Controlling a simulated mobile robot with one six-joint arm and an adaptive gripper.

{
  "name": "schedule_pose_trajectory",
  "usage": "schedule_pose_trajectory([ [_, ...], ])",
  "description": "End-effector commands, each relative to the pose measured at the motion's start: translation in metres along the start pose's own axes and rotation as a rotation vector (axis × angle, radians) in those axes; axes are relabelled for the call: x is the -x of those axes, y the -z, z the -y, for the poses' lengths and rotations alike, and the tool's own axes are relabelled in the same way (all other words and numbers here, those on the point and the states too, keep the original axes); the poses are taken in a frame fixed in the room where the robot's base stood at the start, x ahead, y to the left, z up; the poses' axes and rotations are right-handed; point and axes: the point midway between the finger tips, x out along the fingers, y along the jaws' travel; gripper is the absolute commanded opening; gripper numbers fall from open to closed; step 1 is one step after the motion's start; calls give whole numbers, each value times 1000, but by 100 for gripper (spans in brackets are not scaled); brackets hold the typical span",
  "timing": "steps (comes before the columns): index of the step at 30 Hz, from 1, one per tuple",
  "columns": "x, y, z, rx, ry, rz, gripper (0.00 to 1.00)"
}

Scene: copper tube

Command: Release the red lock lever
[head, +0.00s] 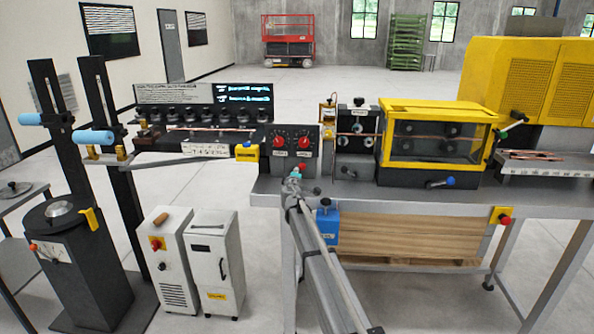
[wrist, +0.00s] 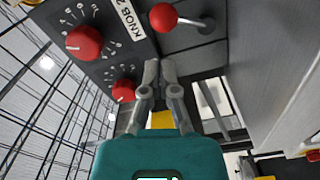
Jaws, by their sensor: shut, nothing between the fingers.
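The red lock lever (wrist: 163,17) shows in the wrist view as a red ball on a short metal rod, which points right over a dark slot in the panel. In the head view its red ball (head: 301,167) shows just above my gripper (head: 293,174), below the two-knob panel. In the wrist view my gripper (wrist: 160,66) is shut and empty. Its fingertips lie below the lever ball in the picture, with a gap between them. In the head view the lever's rod is too small to make out.
Two red knobs (wrist: 84,42) with dial marks sit on the dark control panel (head: 292,138), left of the lever in the wrist view. A yellow-framed machine (head: 432,110) stands right on the grey bench. A blue block (head: 326,222) hangs at the bench front.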

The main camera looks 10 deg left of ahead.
Motion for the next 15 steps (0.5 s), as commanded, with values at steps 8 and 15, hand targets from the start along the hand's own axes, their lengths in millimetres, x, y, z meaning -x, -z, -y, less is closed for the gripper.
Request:
schedule_pose_trajectory([
  [8, 20, 0, 0, 0, 0, -1, 0],
  [15, 22, 0, 0, 0, 0, 0, 0],
])
